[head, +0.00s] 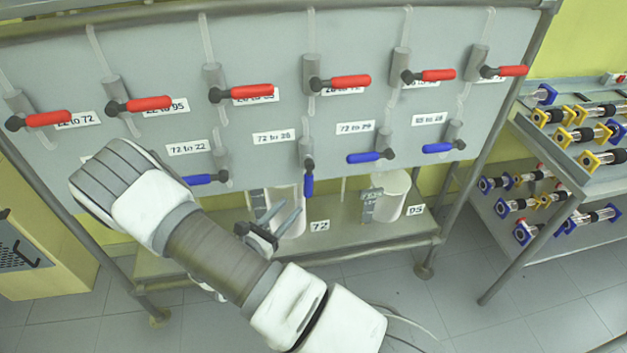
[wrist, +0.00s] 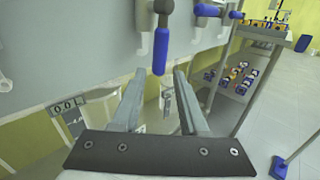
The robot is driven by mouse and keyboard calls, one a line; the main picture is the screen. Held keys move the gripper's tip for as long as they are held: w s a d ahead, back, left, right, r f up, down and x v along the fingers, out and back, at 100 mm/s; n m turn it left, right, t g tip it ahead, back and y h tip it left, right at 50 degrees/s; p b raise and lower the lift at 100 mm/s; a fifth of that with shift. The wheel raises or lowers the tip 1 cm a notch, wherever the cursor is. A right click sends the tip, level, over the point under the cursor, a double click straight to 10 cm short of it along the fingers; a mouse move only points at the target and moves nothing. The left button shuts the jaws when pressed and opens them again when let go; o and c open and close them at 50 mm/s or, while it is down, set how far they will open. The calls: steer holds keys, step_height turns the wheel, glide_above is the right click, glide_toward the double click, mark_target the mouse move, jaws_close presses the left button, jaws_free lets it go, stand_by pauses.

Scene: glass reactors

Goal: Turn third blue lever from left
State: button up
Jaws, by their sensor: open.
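Blue levers form the lower row on the grey panel (head: 250,112). One blue lever (head: 308,185) hangs straight down, near the middle; the visible ones beside it (head: 200,179) (head: 370,156) (head: 438,147) lie level, pointing left. My arm covers the row's left end, so I cannot tell whether another lever is there. My gripper (head: 291,206) is open and empty, just below and left of the hanging lever. In the wrist view the same blue lever (wrist: 160,52) hangs just beyond and between the open fingertips (wrist: 159,72), apart from both.
Several red levers (head: 344,82) point right in the row above. A white container labelled 95 (head: 391,197) stands on the shelf below, and another behind my fingers. A frame post (head: 520,100) bounds the panel's right side; a rack of fittings (head: 590,150) stands beyond.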

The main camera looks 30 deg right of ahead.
mark_target(309, 179)
steer(key=x, duration=1.2)
steer(key=shift+w+d+b, duration=0.15)
steer(key=shift+d+b, duration=0.1)
steer(key=shift+b, duration=0.1)
jaws_close()
stand_by(0.7)
